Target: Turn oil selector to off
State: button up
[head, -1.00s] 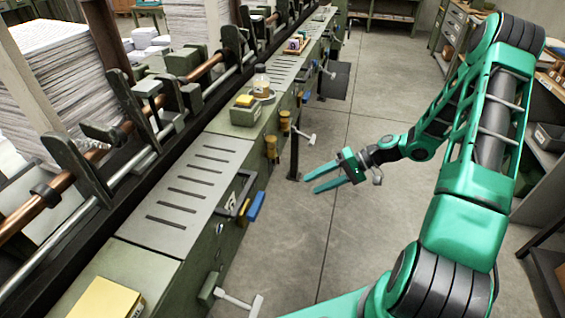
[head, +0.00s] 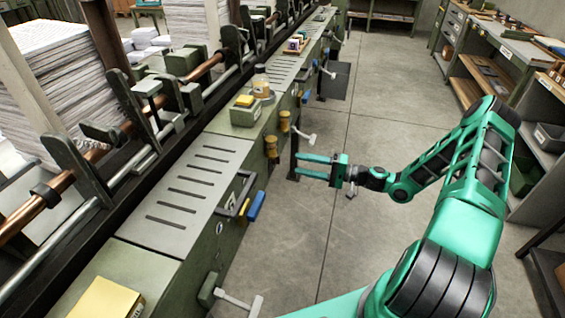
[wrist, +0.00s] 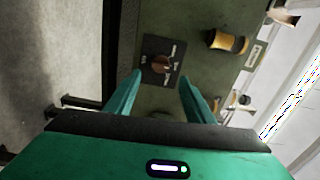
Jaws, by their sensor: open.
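The oil selector (wrist: 162,63) is a brownish knob on a black plate with small pale labels, in the upper middle of the wrist view. The labels are too small to read, and I cannot tell its setting. My gripper (wrist: 160,78) is open and empty, with its green fingers on either side below the plate and apart from the knob. In the head view my gripper (head: 299,165) points left at the green machine's side (head: 222,232). The selector cannot be made out in the head view.
A yellow-and-black cylindrical fitting (wrist: 227,41) sits right of the selector, with a label plate (wrist: 254,56) near it. In the head view a T-shaped handle (head: 304,136) and a blue lever (head: 256,206) stick out from the machine. The floor (head: 375,140) on the right is open.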

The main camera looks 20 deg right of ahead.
aim_at(277, 160)
jog(key=x, duration=0.7)
jog(key=shift+a, duration=0.2)
jog(key=shift+w, duration=0.1)
jog(key=c, duration=1.1)
